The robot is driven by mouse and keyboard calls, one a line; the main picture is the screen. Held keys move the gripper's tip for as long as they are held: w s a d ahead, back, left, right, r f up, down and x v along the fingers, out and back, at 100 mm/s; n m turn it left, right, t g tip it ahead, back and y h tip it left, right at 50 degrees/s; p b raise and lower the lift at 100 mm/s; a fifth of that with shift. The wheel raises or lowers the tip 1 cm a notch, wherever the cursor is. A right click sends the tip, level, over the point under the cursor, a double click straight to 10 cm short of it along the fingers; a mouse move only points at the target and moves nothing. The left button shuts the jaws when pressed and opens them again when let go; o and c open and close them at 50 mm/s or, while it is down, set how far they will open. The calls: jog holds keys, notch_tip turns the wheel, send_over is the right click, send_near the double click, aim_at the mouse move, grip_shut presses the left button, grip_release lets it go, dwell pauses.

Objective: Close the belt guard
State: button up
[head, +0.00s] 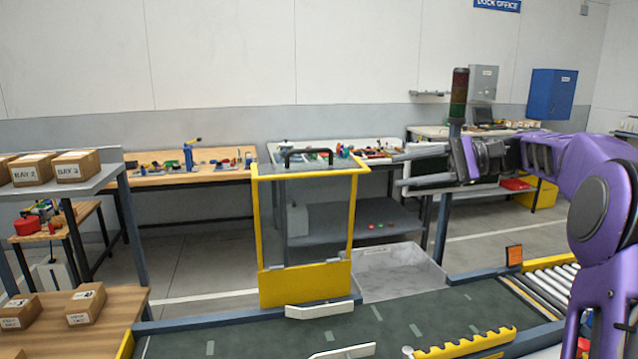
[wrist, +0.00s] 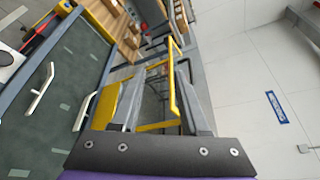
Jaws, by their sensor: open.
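The belt guard (head: 305,284) is a clear panel in a yellow frame with a solid yellow lower part. It stands upright at the far edge of the dark green belt (head: 250,332), with a black handle (head: 309,152) on its top edge. Its yellow frame also shows in the wrist view (wrist: 172,80), seen between my fingers. My gripper (head: 398,170) is open and empty, to the right of the guard's upper part and near handle height. I see no contact with the guard; the depth gap is hard to tell.
White angled pieces (head: 320,309) and a yellow toothed strip (head: 465,344) lie along the belt. A grey bin (head: 400,285) stands behind the belt, with rollers (head: 555,283) at the right. Shelves with boxes (head: 73,166) stand left. Open air surrounds the gripper.

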jog(key=b+x, duration=0.1)
jog(key=x, duration=1.6)
jog(key=shift+b, duration=0.3)
grip_shut()
jog(key=c, duration=0.7)
grip_release()
jog(key=o, duration=0.7)
jog(key=p+v, duration=0.1)
jog(key=v, duration=1.6)
jog(key=shift+d+p, duration=0.2)
jog(key=shift+p, duration=0.15)
jog(key=shift+s, duration=0.1)
